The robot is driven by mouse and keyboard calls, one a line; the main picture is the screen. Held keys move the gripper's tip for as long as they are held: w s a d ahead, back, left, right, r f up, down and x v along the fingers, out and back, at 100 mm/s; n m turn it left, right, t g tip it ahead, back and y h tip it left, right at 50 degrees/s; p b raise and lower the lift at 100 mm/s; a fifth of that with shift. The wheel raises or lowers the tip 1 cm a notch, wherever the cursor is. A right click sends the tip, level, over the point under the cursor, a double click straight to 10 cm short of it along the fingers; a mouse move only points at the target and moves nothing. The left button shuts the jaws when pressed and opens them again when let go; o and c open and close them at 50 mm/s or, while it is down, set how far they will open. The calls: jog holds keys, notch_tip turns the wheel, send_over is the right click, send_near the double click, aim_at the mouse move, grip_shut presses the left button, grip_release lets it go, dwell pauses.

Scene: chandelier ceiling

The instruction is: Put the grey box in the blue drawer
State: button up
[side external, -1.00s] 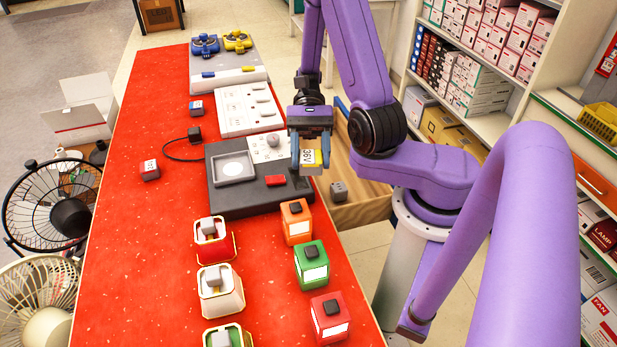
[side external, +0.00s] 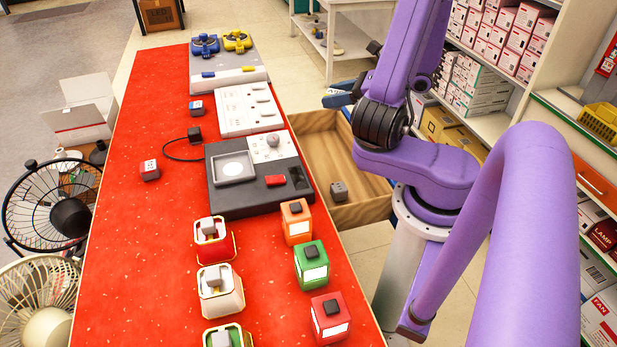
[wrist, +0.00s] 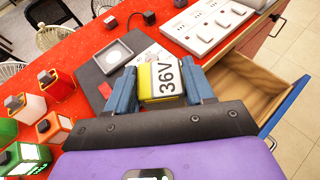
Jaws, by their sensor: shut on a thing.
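My gripper (wrist: 161,88) is shut on a box (wrist: 165,76) with a yellow and white 36V label, held between its blue fingers. The box's grey sides are hidden in the wrist view. In the side view my gripper (side external: 338,97) is at the far end of the drawer, and the held box cannot be made out. The drawer (side external: 318,150) is open, with a bare wooden inside; its blue front (wrist: 284,108) shows in the wrist view. A small grey cube (side external: 338,191) lies in the drawer's near end.
The red counter (side external: 140,230) runs beside the drawer. On it are a dark grey station (side external: 255,205), a white switch panel (side external: 245,108), and orange (side external: 296,222), green (side external: 311,265) and red (side external: 330,317) blocks near the edge. Stocked shelves (side external: 480,85) stand behind my arm.

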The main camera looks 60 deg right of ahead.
jog(key=s+d+m+h, duration=0.2)
jog(key=d, duration=0.1)
send_over(318, 169)
notch_tip(318, 169, down, 27)
jog(key=shift+s+f, duration=0.1)
jog(key=shift+f, duration=1.7)
jog(key=shift+f, duration=0.6)
jog(key=o, duration=1)
jog(key=shift+o, duration=0.2)
